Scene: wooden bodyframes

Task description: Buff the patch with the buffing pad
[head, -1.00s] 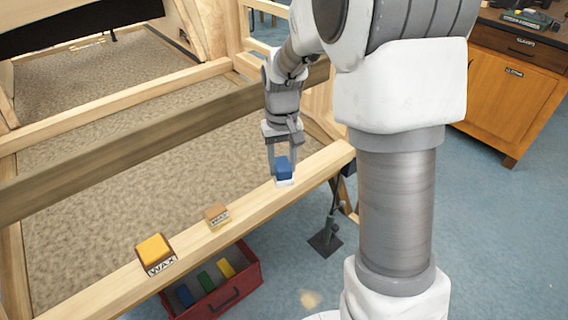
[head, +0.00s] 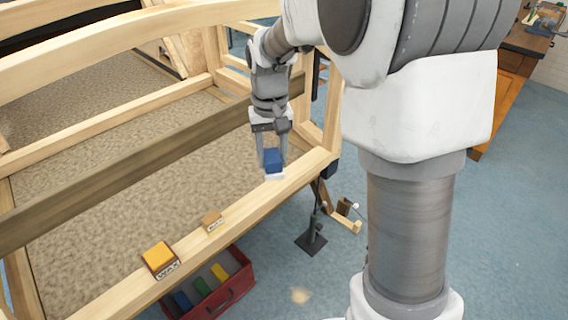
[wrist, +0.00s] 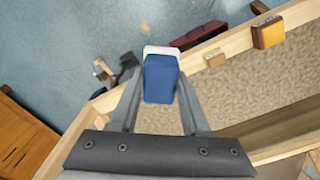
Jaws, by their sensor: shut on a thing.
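The buffing pad, a blue block with a white underside (head: 273,160), is between the fingers of my gripper (head: 274,154). It also shows in the wrist view (wrist: 160,80), with a grey finger on each side. The pad is by the right end of the pale front rail (head: 290,178), at its inner edge in the head view. I cannot tell whether its white face touches the wood. I cannot make out a distinct patch on the rail; the pad and fingers may hide it.
A yellow-topped wax block (head: 158,255) and a smaller tan block (head: 211,221) sit on the rail to the left. A red box (head: 228,295) with several coloured blocks is below. A dark beam (head: 120,166) runs behind the rail. A black stand (head: 311,240) is on the floor.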

